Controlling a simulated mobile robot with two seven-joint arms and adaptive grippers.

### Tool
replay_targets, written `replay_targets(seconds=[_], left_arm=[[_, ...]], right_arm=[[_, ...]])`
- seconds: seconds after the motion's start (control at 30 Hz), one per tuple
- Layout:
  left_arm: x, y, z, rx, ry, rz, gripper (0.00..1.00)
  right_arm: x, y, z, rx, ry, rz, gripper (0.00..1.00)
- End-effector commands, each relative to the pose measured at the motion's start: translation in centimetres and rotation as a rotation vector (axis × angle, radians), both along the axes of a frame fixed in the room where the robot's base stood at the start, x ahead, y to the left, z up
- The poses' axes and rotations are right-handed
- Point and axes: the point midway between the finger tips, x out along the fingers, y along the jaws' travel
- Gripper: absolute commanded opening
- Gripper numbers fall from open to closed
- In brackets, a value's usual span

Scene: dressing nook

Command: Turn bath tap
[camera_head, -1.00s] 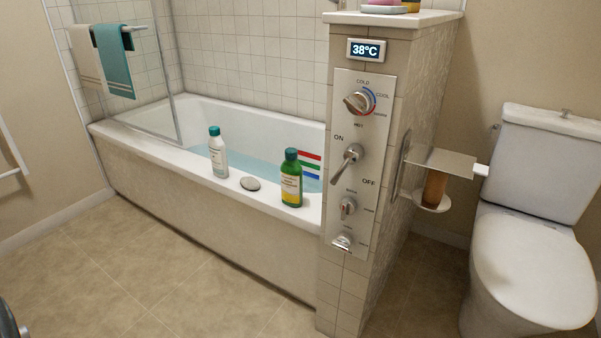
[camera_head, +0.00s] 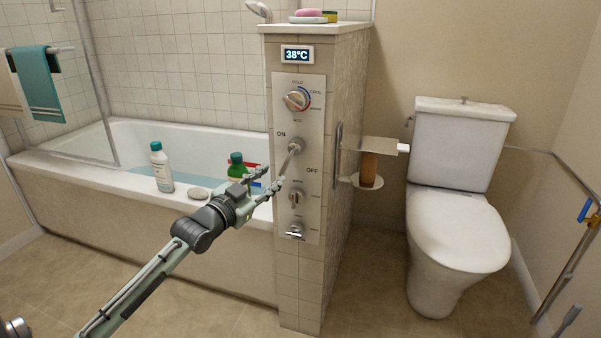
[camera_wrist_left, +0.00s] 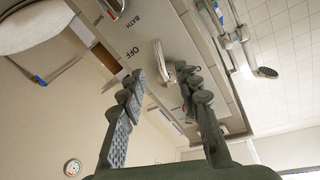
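A steel control panel (camera_head: 312,165) is on the tiled pillar at the bath's end. Its ON/OFF lever (camera_head: 292,155) slants down and left from its round base, with ON at upper left and OFF at right. Above it is a temperature knob (camera_head: 296,100); below are a smaller knob (camera_head: 296,197) and a low chrome control (camera_head: 295,230). My left gripper (camera_head: 271,177) is open just beside the lever's lower end. In the left wrist view the lever (camera_wrist_left: 160,62) shows between the spread fingers (camera_wrist_left: 162,76); contact cannot be told. My right gripper is not in view.
A display (camera_head: 297,55) above the panel reads 38°C. A paper holder (camera_head: 368,146) and toilet (camera_head: 455,230) are right of the pillar.

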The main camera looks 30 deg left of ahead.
Motion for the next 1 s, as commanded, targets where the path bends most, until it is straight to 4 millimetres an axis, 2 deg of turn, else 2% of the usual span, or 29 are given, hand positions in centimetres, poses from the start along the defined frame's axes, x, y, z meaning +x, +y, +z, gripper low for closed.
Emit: replay_targets(seconds=[0.3,0.5,0.87,1.0], left_arm=[[4.6,0.1,0.2,-0.003,-0.005,0.0,0.33],[7.0,0.2,0.1,-0.002,-0.003,0.0,0.33],[7.5,0.1,0.0,-0.001,-0.001,0.0,0.33],[7.5,0.2,0.0,-0.001,-0.001,0.0,0.16]], right_arm=[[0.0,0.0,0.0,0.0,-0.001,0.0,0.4],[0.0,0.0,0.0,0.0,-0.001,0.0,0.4],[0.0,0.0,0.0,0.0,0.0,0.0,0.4],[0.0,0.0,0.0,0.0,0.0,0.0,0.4]])
